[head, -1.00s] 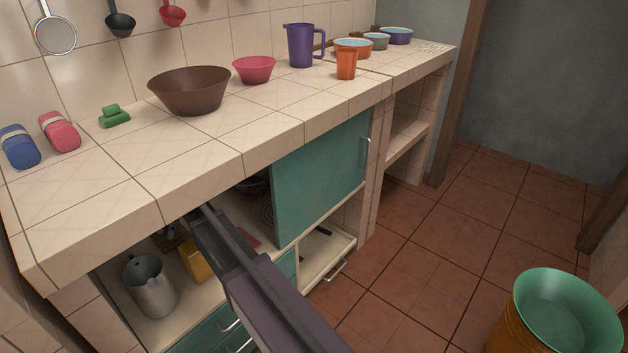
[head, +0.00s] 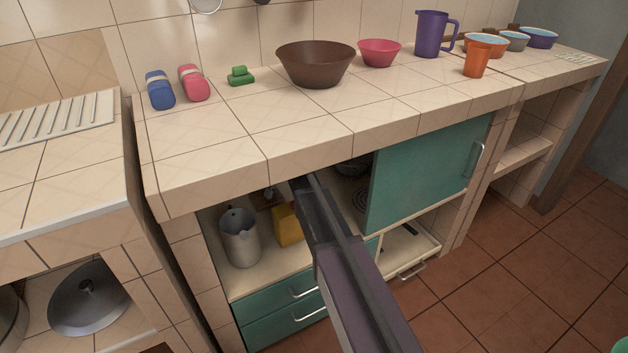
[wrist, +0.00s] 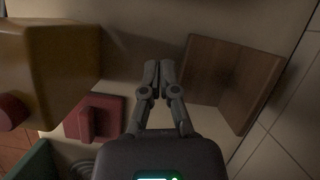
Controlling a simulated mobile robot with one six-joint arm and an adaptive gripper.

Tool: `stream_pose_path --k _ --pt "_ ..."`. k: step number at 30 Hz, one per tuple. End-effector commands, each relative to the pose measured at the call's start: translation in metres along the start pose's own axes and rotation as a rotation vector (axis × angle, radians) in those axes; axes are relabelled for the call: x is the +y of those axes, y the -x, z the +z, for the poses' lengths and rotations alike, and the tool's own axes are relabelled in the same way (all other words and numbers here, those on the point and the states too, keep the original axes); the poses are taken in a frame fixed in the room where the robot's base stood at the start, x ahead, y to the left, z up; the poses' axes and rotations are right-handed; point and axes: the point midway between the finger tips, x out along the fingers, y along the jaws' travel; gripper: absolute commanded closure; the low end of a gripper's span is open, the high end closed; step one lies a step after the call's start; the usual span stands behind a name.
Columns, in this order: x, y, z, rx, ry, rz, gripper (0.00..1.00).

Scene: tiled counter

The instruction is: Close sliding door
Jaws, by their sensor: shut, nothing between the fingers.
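The teal sliding door (head: 425,170) covers the right part of the cabinet opening under the tiled counter. Its metal handle (head: 478,160) is near its right edge. The left part of the opening is uncovered. My arm reaches into that open part, left of the door, and its end is hidden under the counter edge in the head view. In the wrist view my gripper (wrist: 151,80) is shut and empty inside the cabinet. A brown wooden piece (wrist: 235,75) is just right of the fingers, apart from them or touching, I cannot tell. The door is not clearly identifiable there.
A grey metal pitcher (head: 240,240) and a yellow box (head: 287,225) stand in the open cabinet, left of my arm. The box also shows in the wrist view (wrist: 65,65), with a red object (wrist: 95,118) below it. A lower right drawer (head: 412,252) is pulled out.

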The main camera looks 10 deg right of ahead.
Motion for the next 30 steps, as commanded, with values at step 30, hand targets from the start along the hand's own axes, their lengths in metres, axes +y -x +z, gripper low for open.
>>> stream_pose_path --k 30 --pt "0.238 0.009 -0.016 0.39 0.833 0.075 1.0"
